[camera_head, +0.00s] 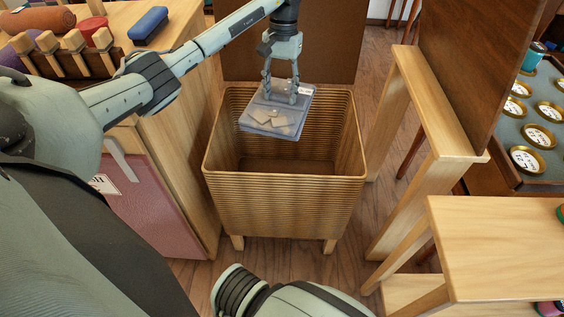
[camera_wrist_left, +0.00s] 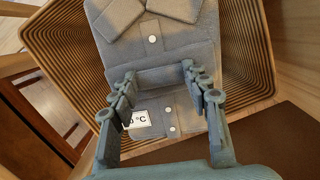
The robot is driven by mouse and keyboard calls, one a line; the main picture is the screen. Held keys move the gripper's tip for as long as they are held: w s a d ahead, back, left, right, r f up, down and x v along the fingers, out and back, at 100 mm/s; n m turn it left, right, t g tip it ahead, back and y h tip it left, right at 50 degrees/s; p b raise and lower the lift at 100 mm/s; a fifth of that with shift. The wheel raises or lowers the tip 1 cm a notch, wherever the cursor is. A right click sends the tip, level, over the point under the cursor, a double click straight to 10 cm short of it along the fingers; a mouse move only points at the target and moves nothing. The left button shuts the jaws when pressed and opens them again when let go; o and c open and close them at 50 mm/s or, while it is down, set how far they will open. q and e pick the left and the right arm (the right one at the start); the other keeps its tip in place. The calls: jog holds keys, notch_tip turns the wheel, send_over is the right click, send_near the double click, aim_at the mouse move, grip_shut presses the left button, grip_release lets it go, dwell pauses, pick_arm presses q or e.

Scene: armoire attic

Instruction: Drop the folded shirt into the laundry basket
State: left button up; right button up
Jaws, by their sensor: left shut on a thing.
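A folded blue-grey shirt (camera_head: 272,116) with a collar, pale buttons and a white tag hangs over the mouth of the laundry basket (camera_head: 285,196). The basket is a ribbed, tan, square bin on short legs, and its inside looks empty where it shows. My left gripper (camera_head: 280,92) points down and is shut on the shirt near the back of the opening. In the left wrist view the gripper (camera_wrist_left: 160,97) pinches the shirt (camera_wrist_left: 168,55) across its button front, with the basket's ribbed wall (camera_wrist_left: 75,45) around it. My right gripper is not in view.
A wooden cabinet (camera_head: 190,150) with rolled and folded items on top stands at the left. A wooden frame (camera_head: 425,100) and a small wooden bench (camera_head: 500,240) stand close at the right. A dark brown panel (camera_head: 330,40) is behind the basket.

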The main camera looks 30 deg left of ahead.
pick_arm(q)
jog(key=shift+f, duration=0.15)
jog(key=o, duration=1.6)
notch_tip(320, 180, up, 12)
jog(key=w, duration=0.1)
jog(key=shift+w+a, duration=0.25)
jog(key=shift+w, duration=0.1)
jog(key=shift+f, duration=0.15)
